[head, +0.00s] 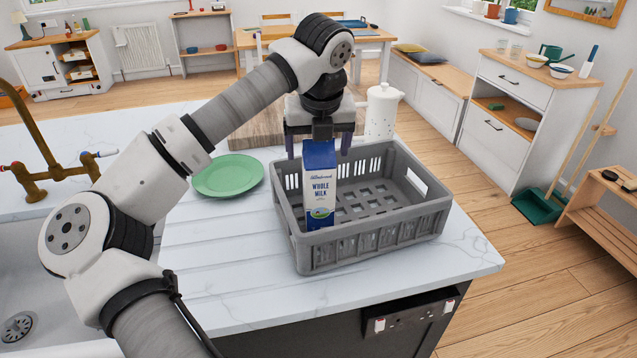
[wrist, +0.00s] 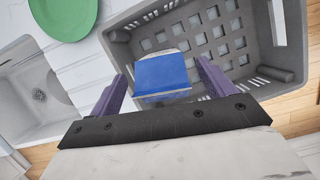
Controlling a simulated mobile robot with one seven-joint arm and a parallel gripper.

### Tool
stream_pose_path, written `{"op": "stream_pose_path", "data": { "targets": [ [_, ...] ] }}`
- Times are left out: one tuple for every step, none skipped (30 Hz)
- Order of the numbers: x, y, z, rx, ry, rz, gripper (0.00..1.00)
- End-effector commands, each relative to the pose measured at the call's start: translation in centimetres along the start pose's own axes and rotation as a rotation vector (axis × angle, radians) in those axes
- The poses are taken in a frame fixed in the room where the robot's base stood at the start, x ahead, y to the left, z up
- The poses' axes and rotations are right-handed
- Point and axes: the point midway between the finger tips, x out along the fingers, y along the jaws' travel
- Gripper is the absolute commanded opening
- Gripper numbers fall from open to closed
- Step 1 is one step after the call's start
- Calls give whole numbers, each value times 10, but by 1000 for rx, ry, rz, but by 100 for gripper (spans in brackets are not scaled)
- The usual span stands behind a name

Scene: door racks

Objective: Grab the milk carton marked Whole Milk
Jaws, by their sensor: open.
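The milk carton (head: 320,187) is blue and white, reads "Whole Milk" and stands upright inside the grey crate (head: 400,237), at its left end. My gripper (head: 319,148) is above and behind the carton in the head view, pointing down, with a finger on either side of the carton's top. In the wrist view, the carton's blue top (wrist: 162,72) lies between and just ahead of the two purple fingers of my gripper (wrist: 157,82). The fingers are open, with gaps to the carton on both sides. The carton's lower part is hidden in the wrist view.
A green plate (head: 228,175) lies on the counter left of the crate. A white spotted pitcher (head: 382,110) stands behind the crate. A sink with a brass tap (head: 50,160) is at the left. The rest of the crate is empty, and the counter (head: 220,270) in front is clear.

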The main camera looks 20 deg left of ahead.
Motion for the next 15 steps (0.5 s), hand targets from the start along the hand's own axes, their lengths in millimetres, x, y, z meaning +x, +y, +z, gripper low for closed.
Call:
{"op": "stream_pose_path", "data": {
  "targets": [
    [4,0,0,0,1,-2,82],
    [6,0,0,1,1,-2,82],
    [8,0,0,1,0,-1,82],
    [8,0,0,1,0,-1,82],
    [9,0,0,1,0,-1,82],
    [9,0,0,0,-1,-1,82],
    [9,0,0,0,-1,0,82],
    [9,0,0,0,-1,0,82],
    [9,0,0,0,-1,-1,82],
    [9,0,0,0,-1,-1,80],
    [9,0,0,0,-1,-1,77],
    [9,0,0,0,0,-1,71],
    [9,0,0,0,0,-1,67],
    [9,0,0,0,0,-1,64],
    [9,0,0,0,0,-1,58]
  ]
}}
